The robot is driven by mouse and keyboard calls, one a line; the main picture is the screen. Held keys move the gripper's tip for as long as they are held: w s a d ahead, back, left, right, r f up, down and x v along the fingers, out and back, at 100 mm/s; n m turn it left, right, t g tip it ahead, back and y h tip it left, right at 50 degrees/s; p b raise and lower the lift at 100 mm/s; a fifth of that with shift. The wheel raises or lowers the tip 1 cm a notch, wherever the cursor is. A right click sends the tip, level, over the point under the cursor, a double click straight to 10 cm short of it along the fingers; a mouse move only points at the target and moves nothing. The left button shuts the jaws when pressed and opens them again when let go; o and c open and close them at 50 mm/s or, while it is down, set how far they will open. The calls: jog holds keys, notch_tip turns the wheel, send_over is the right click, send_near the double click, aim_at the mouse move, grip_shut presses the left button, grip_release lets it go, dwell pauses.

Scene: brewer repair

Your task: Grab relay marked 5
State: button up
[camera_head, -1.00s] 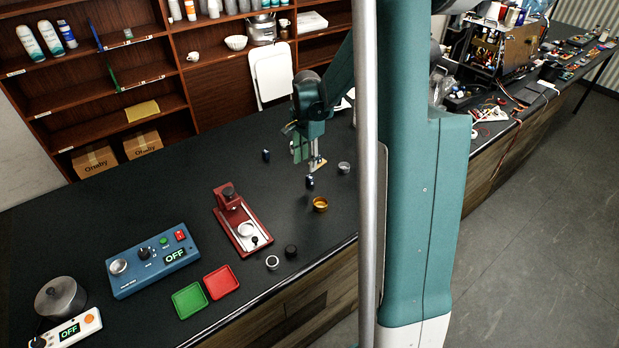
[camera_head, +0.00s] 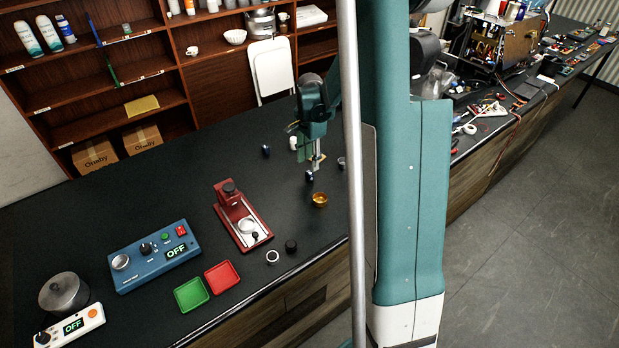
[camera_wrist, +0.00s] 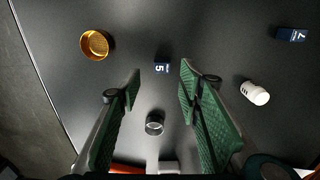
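The relay marked 5 (camera_wrist: 161,68) is a small dark blue block lying on the black tabletop. In the wrist view it sits between and just beyond my open fingertips, not touching them. In the head view it is the dark block (camera_head: 309,177) just below my gripper (camera_head: 317,163). My gripper (camera_wrist: 161,79) is open and empty, with green ribbed fingers on either side of the view. A second relay marked 7 (camera_wrist: 292,34) lies at the upper right of the wrist view. It also shows in the head view (camera_head: 266,150).
A gold cup (camera_wrist: 97,44), a white cylinder (camera_wrist: 255,93) and a small silver cup (camera_wrist: 154,123) stand around the relay marked 5. A red press (camera_head: 240,217), blue control box (camera_head: 150,256), green tray (camera_head: 191,295) and red tray (camera_head: 222,276) are farther left.

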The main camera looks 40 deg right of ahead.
aim_at(309, 172)
jog(key=shift+f, duration=0.35)
jog(key=shift+f, duration=0.15)
jog(key=shift+w+f, duration=0.2)
jog(key=shift+f, duration=2.25)
jog(key=shift+c, duration=0.3)
jog(key=c, duration=0.9)
